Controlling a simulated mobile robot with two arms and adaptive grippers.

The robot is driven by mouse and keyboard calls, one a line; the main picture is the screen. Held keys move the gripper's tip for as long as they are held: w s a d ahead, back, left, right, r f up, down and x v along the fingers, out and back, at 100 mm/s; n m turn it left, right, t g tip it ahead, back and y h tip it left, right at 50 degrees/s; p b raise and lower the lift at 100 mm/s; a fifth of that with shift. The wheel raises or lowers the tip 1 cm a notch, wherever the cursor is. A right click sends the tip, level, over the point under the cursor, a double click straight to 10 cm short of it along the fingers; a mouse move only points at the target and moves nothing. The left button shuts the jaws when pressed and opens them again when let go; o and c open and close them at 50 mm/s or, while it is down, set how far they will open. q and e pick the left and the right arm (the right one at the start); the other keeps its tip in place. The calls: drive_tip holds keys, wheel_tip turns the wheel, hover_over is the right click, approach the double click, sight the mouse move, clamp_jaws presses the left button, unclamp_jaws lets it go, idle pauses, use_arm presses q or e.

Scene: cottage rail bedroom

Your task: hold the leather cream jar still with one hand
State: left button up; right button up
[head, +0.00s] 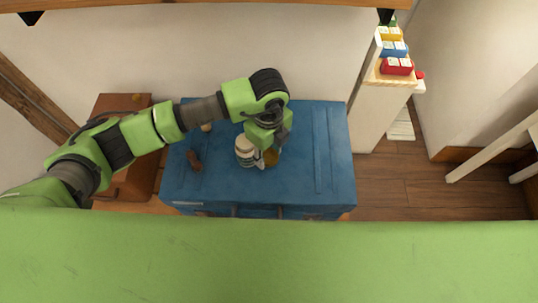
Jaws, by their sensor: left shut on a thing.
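My right gripper is not in view.
A small brown object (194,160) and a pale round-topped item (207,127) are left on the chest. The chest's right side is clear. A brown wooden cabinet (128,184) stands left. A pale shelf (380,115) with coloured items stands right.

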sight(269, 154)
use_arm(q)
drive_tip(key=shift+w+f, duration=0.2)
drive_tip(key=shift+f, duration=0.1)
wheel_tip(269, 154, down, 2)
drive_tip(key=shift+f+p, duration=0.1)
drive_tip(key=shift+p, duration=0.4)
drive_tip(key=shift+f, duration=0.5)
drive_tip(key=shift+f, duration=0.1)
drive_tip(key=o, duration=1.2)
drive_tip(key=shift+o, duration=0.2)
